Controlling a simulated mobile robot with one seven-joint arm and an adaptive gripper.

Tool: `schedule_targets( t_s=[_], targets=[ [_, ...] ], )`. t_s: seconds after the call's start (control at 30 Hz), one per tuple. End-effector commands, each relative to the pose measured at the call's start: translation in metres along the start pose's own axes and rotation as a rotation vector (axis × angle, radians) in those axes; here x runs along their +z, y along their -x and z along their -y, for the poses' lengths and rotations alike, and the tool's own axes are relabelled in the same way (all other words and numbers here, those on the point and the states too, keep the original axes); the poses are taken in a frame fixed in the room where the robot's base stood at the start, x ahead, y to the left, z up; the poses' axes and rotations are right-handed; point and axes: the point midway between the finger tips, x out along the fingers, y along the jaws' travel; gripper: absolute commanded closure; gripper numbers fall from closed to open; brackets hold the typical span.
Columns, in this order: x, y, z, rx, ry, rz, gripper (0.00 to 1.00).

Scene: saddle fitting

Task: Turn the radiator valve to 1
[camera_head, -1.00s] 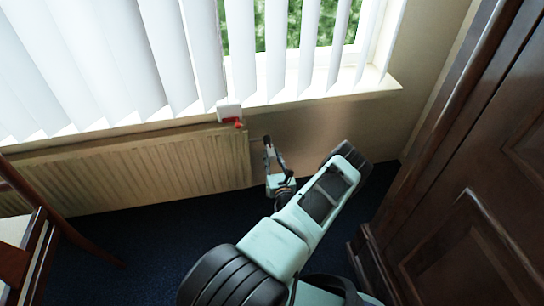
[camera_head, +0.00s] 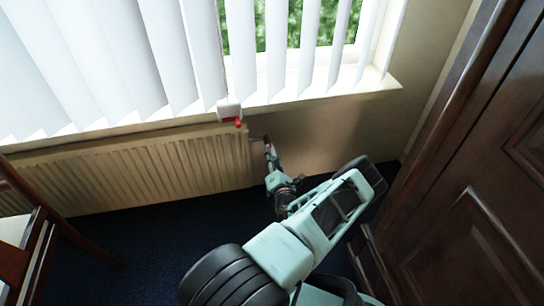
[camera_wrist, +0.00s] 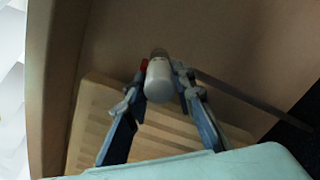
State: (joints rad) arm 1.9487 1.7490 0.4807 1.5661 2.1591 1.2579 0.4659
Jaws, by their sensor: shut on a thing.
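The radiator valve shows in the wrist view as a pale, rounded cylindrical knob (camera_wrist: 159,82) between the fingertips of my gripper (camera_wrist: 160,80). The gripper is shut on the knob, one finger on each side. A small red patch shows just left of the knob. No number on the knob can be read. In the head view my gripper (camera_head: 270,148) is at the right end of the cream ribbed radiator (camera_head: 130,170), and its fingers hide the valve there. The radiator also shows behind the fingers in the wrist view (camera_wrist: 90,125).
A white box with a red part (camera_head: 230,115) sits on the sill above the radiator's right end. White vertical blinds (camera_head: 150,50) hang over the window. A dark wooden cabinet (camera_head: 470,190) stands at right, a wooden chair (camera_head: 45,235) at left. Dark blue carpet (camera_head: 150,250) lies clear between.

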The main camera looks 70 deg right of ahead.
Motion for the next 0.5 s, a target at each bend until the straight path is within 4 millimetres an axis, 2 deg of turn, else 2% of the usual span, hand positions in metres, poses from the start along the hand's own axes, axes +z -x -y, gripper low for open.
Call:
schedule_targets(
  t_s=[0.5],
  targets=[
    [0.0006,-0.0009,-0.0009,0.001,-0.403,0.002,1.00]
  ],
)
